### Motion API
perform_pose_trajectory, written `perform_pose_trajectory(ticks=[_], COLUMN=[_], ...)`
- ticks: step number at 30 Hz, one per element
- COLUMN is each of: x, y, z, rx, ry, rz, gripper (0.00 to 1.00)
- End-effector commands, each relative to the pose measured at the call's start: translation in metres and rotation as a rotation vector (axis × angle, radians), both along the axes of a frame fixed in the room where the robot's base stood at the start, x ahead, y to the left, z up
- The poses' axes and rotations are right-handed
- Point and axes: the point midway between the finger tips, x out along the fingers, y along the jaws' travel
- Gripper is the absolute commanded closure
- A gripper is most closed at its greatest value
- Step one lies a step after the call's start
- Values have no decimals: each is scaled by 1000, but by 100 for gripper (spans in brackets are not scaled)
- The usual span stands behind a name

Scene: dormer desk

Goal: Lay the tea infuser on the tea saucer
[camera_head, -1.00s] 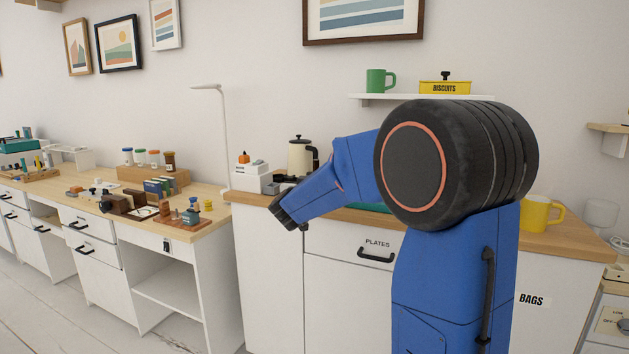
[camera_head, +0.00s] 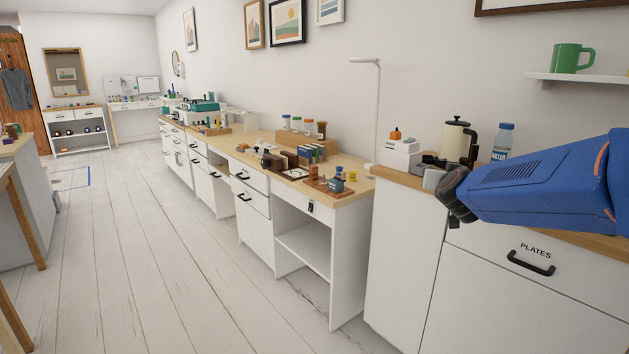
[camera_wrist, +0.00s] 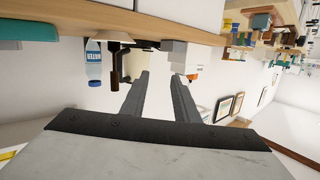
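I cannot make out the tea infuser or the tea saucer in either view. My gripper (camera_head: 455,195) is at the front edge of the wooden counter (camera_head: 399,178), near a small light-grey item, at the end of my blue arm. In the wrist view my gripper (camera_wrist: 162,74) shows two dark fingers spread apart with nothing held between them. The wrist view is upside down, with the counter along its top.
A kettle (camera_head: 459,140), a white box with an orange top (camera_head: 400,153) and a water bottle (camera_head: 503,140) stand on the counter. A lower desk (camera_head: 350,190) with small items and a tall lamp (camera_head: 378,105) lies to the left. The floor (camera_head: 170,250) is clear.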

Motion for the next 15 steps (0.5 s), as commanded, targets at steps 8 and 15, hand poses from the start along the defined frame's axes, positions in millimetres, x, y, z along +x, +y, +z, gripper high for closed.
perform_pose_trajectory(ticks=[8, 15], x=[-97, -204], y=[71, 103], z=[-37, -92], rx=[66, 92], ry=[215, 472], rz=[261, 380], gripper=[72, 72])
